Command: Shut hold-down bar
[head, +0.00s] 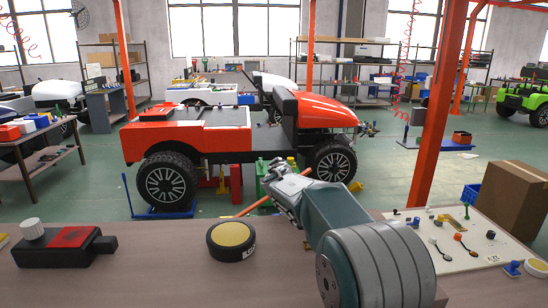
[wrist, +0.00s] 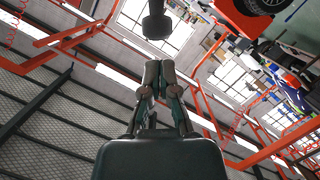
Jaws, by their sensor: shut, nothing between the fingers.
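My gripper (head: 285,185) is above the far edge of the workbench, in front of the red cart. In the wrist view, the fingers of my gripper (wrist: 152,68) are together with nothing between them. A dark rounded knob-like part (wrist: 156,22) shows just beyond the fingertips, with a gap between. I cannot tell whether it belongs to the hold-down bar. No hold-down bar can be clearly made out in either view. A thin orange rod (head: 254,206) slants behind my gripper, partly hidden by it.
The workbench (head: 165,280) carries a red and black box (head: 65,245) with a white knob, a yellow-topped black disc (head: 231,238) and a light board (head: 470,255) with several small parts. A cardboard box (head: 510,195) is at right. The red cart (head: 185,135) stands behind.

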